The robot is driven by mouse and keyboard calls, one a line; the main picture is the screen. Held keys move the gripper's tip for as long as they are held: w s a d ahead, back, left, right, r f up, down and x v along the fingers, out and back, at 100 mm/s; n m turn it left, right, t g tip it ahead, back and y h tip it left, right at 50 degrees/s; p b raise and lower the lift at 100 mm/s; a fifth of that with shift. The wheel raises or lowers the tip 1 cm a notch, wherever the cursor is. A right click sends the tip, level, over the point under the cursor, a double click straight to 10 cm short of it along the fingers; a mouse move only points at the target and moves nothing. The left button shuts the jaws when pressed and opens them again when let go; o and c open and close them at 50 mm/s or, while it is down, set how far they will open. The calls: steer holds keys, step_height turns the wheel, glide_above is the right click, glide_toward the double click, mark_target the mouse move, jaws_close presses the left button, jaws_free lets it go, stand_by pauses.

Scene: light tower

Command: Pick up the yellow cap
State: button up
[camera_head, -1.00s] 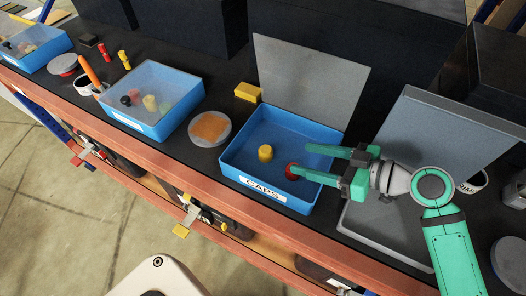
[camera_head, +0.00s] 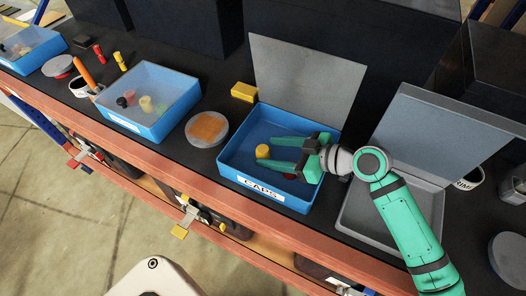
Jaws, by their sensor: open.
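The yellow cap (camera_head: 263,152) stands in the blue box labelled CAPS (camera_head: 236,173), left of the box's middle. My gripper (camera_head: 272,153) is open, with its two green fingers pointing left inside the box outline. The fingertips are at the cap, one on its far side and one on its near side. I cannot tell whether they touch it. A red cap (camera_head: 289,177) in the same box is mostly hidden under my gripper.
The box's grey lid (camera_head: 305,75) stands open behind it. A grey open case (camera_head: 371,215) is to the right. A round dish with an orange pad (camera_head: 208,128) and a second blue box (camera_head: 152,129) are to the left. A yellow block (camera_head: 244,92) lies behind.

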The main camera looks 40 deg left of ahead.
steer(key=shift+x, duration=0.9)
steer(key=c, duration=1.1)
